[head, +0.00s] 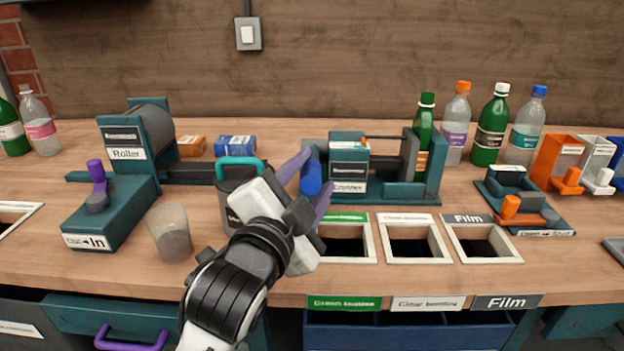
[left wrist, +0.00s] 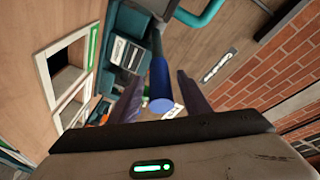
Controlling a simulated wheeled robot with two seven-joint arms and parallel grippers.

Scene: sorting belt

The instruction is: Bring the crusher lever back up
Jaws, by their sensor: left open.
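The teal crusher (head: 349,185) stands on the bench right of centre, with a green bottle (head: 423,135) upright in its right end. Its lever has a blue handle (head: 311,177) at the crusher's left side. The handle's exact angle is hard to tell. My left gripper (head: 313,175) is open, with its purple fingers on either side of the handle. In the left wrist view the blue handle (left wrist: 160,82) lies between the two fingers, with small gaps showing, so it is not gripped. My right gripper is not in view.
A roller machine (head: 125,150), a grey container with a teal rim (head: 230,200) and a clear cup (head: 170,232) stand left of my gripper. Framed bin openings (head: 415,219) lie in front of the crusher. Several bottles (head: 490,125) stand at the back right.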

